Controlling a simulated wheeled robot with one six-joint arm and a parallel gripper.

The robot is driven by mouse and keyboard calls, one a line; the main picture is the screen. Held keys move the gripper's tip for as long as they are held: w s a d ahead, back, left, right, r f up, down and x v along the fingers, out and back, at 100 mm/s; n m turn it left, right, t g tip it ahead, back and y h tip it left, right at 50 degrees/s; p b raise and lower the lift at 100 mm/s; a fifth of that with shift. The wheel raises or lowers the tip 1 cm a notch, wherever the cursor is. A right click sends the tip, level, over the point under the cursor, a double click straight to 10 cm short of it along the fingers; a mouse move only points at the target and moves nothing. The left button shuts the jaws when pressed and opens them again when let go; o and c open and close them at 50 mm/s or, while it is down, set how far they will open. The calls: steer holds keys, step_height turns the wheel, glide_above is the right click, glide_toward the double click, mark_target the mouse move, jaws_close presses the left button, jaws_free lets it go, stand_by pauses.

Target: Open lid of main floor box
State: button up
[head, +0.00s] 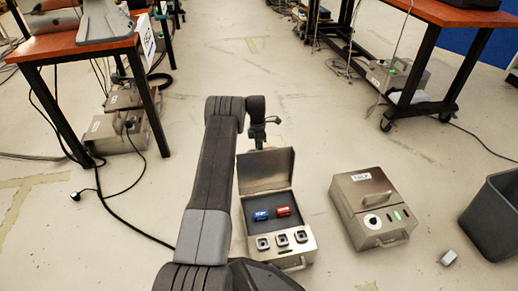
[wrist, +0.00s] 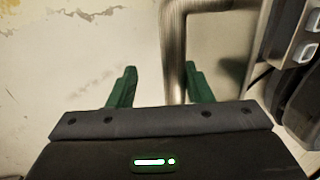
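An open grey metal box (head: 300,250) stands on the floor in the middle of the head view. Its lid (head: 266,170) stands up at the back. A blue item (head: 260,216) and a red item (head: 283,211) lie inside, behind a row of three square sockets. My gripper (head: 258,140) is at the lid's top edge, partly hidden.
A closed, labelled metal box (head: 352,196) with a top handle stands to the right. A dark bin (head: 495,215) and a small grey object (head: 448,258) are farther right. Tables (head: 75,48) flank a clear floor aisle; cables lie at left.

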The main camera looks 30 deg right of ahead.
step_height(320, 180, up, 14)
steer(key=w+p, duration=0.2)
steer(key=p, duration=0.2)
steer(key=shift+w+d+f+p, duration=0.25)
steer(key=shift+w+d+p, duration=0.05)
steer(key=shift+d, duration=0.1)
step_height(320, 180, down, 13)
steer(key=s+b, duration=0.2)
steer(key=b, duration=0.2)
steer(key=shift+s+a+f+b, duration=0.2)
steer(key=shift+s+a+b, duration=0.1)
steer(key=shift+s+b, duration=0.1)
step_height(320, 180, up, 13)
steer(key=w+p, duration=0.3)
steer(key=p, duration=0.2)
steer(key=s+f+b, duration=0.1)
steer(key=f, duration=0.3)
steer(key=s+f+b, duration=0.1)
steer(key=f+b, duration=0.1)
steer(key=f, duration=0.2)
steer(key=s+f+b, duration=0.1)
steer(key=f, duration=0.3)
steer(key=shift+s+a+f+b, duration=0.1)
steer(key=shift+s+f+b, duration=0.1)
steer(key=shift+f+b, duration=0.1)
steer(key=shift+s+a+r, duration=0.2)
steer(key=shift+s+r, duration=0.1)
steer(key=shift+s, duration=0.35)
